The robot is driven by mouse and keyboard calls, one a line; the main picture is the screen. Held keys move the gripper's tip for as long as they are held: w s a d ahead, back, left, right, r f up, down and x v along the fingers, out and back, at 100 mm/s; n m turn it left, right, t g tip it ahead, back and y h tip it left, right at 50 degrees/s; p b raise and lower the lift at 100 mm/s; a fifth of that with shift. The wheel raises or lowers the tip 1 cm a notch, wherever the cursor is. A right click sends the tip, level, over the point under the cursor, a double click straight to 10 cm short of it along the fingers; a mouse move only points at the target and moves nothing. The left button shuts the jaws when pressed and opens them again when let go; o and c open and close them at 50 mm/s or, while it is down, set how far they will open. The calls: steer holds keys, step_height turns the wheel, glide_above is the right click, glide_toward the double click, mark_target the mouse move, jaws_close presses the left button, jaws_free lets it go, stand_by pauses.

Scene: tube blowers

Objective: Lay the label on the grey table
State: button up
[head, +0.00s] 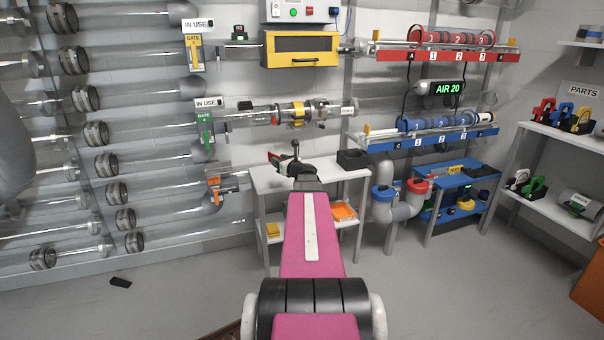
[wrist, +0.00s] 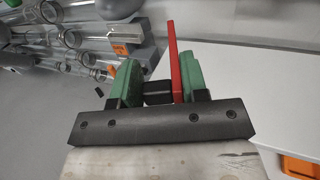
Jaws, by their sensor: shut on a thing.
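My gripper (wrist: 152,85) has green fingers and is shut on a thin red piece, which I take to be the label (wrist: 175,62). In the wrist view it stands upright and nearly edge-on, close to the right finger, so its face is hidden. A dark block shows between the fingers; I cannot tell whether it belongs to the label. In the head view my gripper (head: 283,165) is at the left part of the grey table (head: 325,178), partly hidden by my arm. In the wrist view the pale table top (wrist: 250,85) lies to the right of the fingers.
A black open box (head: 352,160) stands at the table's right end. An orange tray (head: 343,211) is on the lower shelf. Clear pipes (head: 150,135) line the left wall. A blue bench (head: 465,180) stands to the right. A small dark piece (head: 120,282) lies on the floor.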

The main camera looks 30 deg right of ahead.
steer(key=w+d+f, duration=0.1)
steer(key=d+f, duration=0.1)
steer(key=d, duration=0.1)
steer(key=w+d+f, duration=0.1)
steer(key=d+f, duration=0.1)
steer(key=d, duration=0.1)
steer(key=w+d+f, duration=0.1)
steer(key=d+f, duration=0.1)
steer(key=d, duration=0.1)
steer(key=shift+d, duration=0.2)
steer(key=shift+s+f, duration=0.1)
steer(key=shift+f, duration=1.95)
steer(key=shift+f, duration=0.15)
steer(key=o, duration=0.9)
